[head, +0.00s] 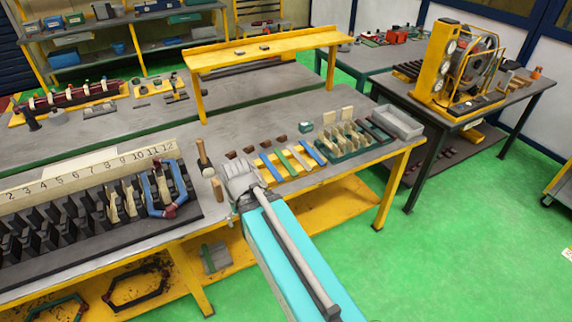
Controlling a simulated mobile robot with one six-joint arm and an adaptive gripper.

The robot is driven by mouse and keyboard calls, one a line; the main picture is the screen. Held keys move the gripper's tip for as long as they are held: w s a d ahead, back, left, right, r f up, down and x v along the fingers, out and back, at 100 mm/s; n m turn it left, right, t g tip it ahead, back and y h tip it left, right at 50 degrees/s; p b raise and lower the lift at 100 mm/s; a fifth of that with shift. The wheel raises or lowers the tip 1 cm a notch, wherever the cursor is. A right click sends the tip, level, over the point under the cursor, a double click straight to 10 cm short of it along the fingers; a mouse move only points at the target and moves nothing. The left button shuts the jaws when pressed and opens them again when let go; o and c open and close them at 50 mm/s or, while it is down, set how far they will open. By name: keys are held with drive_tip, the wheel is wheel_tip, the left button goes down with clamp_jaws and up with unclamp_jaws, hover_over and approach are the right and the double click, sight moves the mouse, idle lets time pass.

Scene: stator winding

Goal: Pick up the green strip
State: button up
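The green strip (286,163) lies flat on the workbench, in a row of narrow strips just right of my gripper. An orange-yellow strip lies to its left, and a pale strip (299,158) and a blue strip (314,152) lie to its right. My grey gripper (238,172) is over the bench's front part, left of the strips and apart from the green one in the picture. Its fingers are too small and foreshortened to tell whether they are open or shut. I see nothing held in it.
A green rack with pale upright pieces (345,139) and a grey bin (398,122) stand right of the strips. Small brown blocks (249,149) lie behind them. A mallet (203,160) and the numbered black stator (90,215) are to the left. A yellow raised shelf (265,49) stands behind.

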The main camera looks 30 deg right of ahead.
drive_tip(key=shift+c, duration=1)
wheel_tip(320, 180, down, 3)
drive_tip(key=b, duration=0.2)
drive_tip(key=shift+r+b, duration=0.2)
drive_tip(key=shift+b, duration=0.1)
drive_tip(key=shift+c, duration=0.2)
drive_tip(key=shift+r, duration=0.1)
